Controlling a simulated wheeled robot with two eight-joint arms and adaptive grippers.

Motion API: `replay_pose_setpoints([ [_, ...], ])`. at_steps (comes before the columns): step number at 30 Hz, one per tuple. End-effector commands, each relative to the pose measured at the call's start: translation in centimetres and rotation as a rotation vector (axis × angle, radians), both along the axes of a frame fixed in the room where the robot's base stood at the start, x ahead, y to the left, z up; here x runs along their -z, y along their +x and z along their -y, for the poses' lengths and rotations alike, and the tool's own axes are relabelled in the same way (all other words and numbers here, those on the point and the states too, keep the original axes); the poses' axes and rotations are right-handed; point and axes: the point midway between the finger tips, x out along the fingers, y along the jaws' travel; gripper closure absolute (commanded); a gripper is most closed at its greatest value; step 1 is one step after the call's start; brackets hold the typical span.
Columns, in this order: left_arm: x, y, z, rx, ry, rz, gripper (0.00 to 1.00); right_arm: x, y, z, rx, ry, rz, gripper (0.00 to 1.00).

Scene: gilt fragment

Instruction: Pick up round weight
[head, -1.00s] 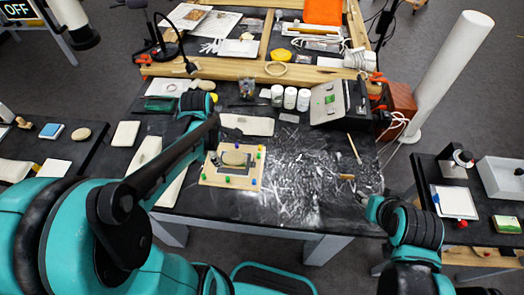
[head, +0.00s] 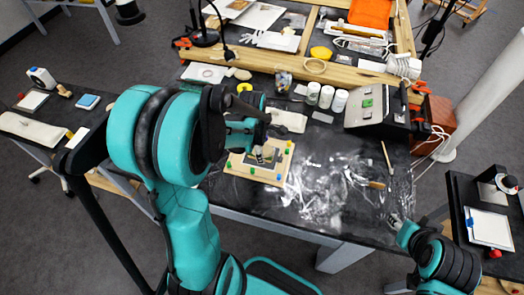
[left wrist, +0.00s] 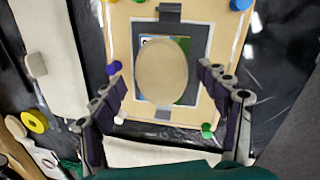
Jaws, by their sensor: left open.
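The round weight (left wrist: 163,70) is a beige oval disc. In the left wrist view it lies over a small picture with a dark grey frame, in the middle of a wooden board (left wrist: 120,22) with coloured pegs. The board also shows in the head view (head: 246,172), where my gripper hides most of the weight. My left gripper (left wrist: 162,76) is open, with one finger on each side of the weight and a gap on both sides. My right gripper (head: 396,222) is at the table's right front edge, too small to read.
White jars (head: 326,97) and a grey box (head: 374,108) stand behind the board. White streaks cover the dark table to its right, with a thin stick (head: 387,156). A yellow ring (left wrist: 34,122) lies left of the board in the left wrist view.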

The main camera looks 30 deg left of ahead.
Motion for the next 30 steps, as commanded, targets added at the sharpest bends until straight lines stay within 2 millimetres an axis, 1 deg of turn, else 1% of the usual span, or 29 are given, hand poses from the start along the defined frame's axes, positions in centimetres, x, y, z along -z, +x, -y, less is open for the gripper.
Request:
replay_pose_setpoints([
  [2,-0.1,0.0,0.0,0.000,0.000,0.000,0.24,-0.1,0.0,0.0,0.000,0.000,0.000,0.60],
  [3,-0.1,0.0,0.0,0.000,0.000,0.000,0.30,-0.1,0.0,0.0,0.000,0.000,0.000,0.60],
  [5,-0.1,0.0,0.0,0.000,0.000,0.000,0.46,-0.1,0.0,0.0,0.000,0.000,0.000,0.60],
  [6,-0.1,0.0,0.0,0.000,0.000,0.000,0.56,-0.1,0.0,0.0,0.000,0.000,0.000,0.60],
  [8,-0.1,0.0,0.0,0.000,0.000,0.000,0.72,-0.1,0.0,0.0,0.000,0.000,0.000,0.60],
  [9,-0.1,0.0,0.0,0.000,0.000,0.000,0.83,-0.1,0.0,0.0,0.000,0.000,0.000,0.60],
  [10,-0.1,0.0,0.0,0.000,0.000,0.000,0.89,-0.1,0.0,0.0,0.000,0.000,0.000,0.60],
  [18,-0.2,0.0,0.0,0.000,0.000,0.000,0.89,-0.1,0.0,0.0,0.000,0.000,0.000,0.60],
  [22,-0.9,-0.1,0.0,0.000,0.000,0.000,0.89,-0.5,0.0,0.0,0.000,0.000,0.000,0.60],
  [26,-2.6,-0.1,0.0,0.000,0.000,0.000,0.89,-1.2,0.0,0.0,0.000,0.000,0.000,0.60],
  [29,-4.6,-0.1,0.0,0.000,0.000,0.000,0.89,-2.1,0.0,0.0,0.000,0.000,0.000,0.60],
  [30,-5.1,0.1,0.9,0.005,0.000,0.000,0.89,-2.3,0.0,0.0,0.000,0.000,0.000,0.60],
])
